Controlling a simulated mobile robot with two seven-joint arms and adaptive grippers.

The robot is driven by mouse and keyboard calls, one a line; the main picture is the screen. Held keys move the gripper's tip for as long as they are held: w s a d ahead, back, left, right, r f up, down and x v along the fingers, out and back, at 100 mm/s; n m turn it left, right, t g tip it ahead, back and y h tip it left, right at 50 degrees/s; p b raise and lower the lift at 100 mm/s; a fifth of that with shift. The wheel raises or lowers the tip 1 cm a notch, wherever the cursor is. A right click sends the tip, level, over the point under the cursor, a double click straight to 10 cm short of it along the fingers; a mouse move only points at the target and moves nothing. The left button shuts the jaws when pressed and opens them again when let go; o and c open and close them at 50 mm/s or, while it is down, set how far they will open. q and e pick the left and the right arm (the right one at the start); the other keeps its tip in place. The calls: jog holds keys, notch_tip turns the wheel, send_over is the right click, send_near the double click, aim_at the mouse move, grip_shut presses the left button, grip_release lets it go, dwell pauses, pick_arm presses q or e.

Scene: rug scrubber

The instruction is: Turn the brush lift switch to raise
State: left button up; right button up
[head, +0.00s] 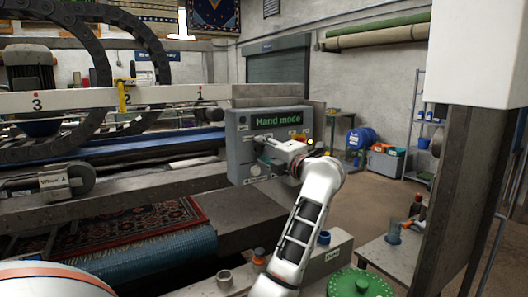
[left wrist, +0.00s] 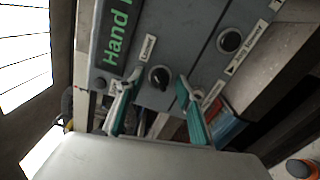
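The grey control panel (head: 241,150) stands in the middle of the head view, with a lit green "Hand mode" display. My left gripper (head: 262,151) is in front of the panel's lower part and hides some of its controls. In the left wrist view the panel is turned sideways. A black round switch (left wrist: 159,77) shows between the two teal-padded fingers of my left gripper (left wrist: 157,84). The fingers are open, with a visible gap on each side of the switch. My right gripper is not in view.
A second black knob (left wrist: 229,40) sits on the panel beside the first. A rug (head: 130,232) lies on the machine bed at left. A green round lid (head: 357,284) and a side table (head: 392,256) stand at lower right.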

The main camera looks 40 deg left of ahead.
pick_arm(q)
grip_shut()
